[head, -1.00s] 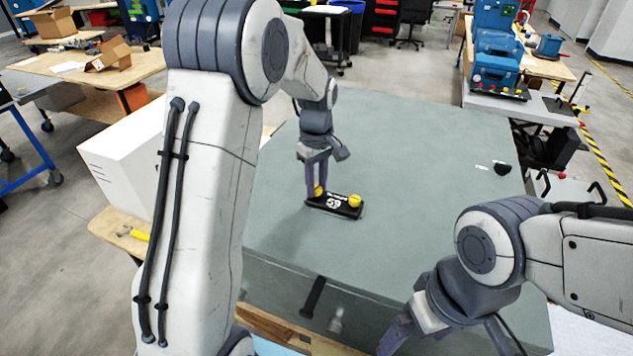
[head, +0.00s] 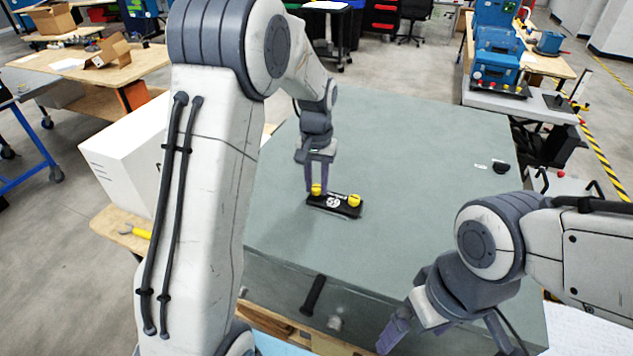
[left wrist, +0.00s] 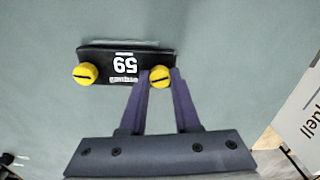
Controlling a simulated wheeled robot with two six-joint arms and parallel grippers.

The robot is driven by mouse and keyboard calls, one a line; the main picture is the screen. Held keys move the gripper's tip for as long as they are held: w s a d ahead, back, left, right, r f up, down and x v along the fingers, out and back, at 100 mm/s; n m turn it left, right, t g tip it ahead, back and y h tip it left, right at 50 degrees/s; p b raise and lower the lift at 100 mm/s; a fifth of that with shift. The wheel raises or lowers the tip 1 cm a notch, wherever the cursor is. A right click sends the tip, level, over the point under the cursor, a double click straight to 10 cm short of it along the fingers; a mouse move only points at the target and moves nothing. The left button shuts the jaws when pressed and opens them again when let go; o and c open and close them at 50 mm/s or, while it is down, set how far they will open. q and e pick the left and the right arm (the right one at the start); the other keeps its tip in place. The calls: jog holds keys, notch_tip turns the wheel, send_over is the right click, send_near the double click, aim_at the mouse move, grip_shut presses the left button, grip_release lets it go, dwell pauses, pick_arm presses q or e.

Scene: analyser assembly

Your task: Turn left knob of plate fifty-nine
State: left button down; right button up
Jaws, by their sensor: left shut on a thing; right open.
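The black plate fifty-nine (head: 334,206) lies on the grey-green top, with a yellow knob near each end. Its white 59 reads upside down in the left wrist view (left wrist: 124,64). My left gripper (head: 317,187) points down and is shut on the left knob (head: 316,190), the one at the plate's left end in the head view. In the left wrist view this knob (left wrist: 159,76) sits between the two purple fingertips, its dark slot near level. The other knob (head: 354,200) is free, also with a near-level slot in the wrist view (left wrist: 85,74). My right gripper (head: 447,346) is open and empty at the front right.
The grey-green top (head: 420,150) is mostly clear around the plate. A small black knob (head: 501,168) stands near its right edge. A black handle (head: 313,296) is on the front face. A white box (head: 125,150) stands at the left.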

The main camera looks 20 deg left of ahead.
pick_arm(q)
jog(key=m, duration=0.4)
jog(key=shift+w+r+m, duration=0.2)
jog(key=shift+w+m, duration=0.05)
jog(key=shift+m, duration=0.05)
jog(key=m, duration=0.3)
jog(key=shift+a+m+p, duration=0.1)
jog(key=shift+m+p, duration=0.2)
jog(key=shift+m, duration=0.1)
jog(key=m, duration=1.3)
jog(key=shift+m+p, duration=0.3)
jog(key=m, duration=0.9)
jog(key=shift+m, duration=1.9)
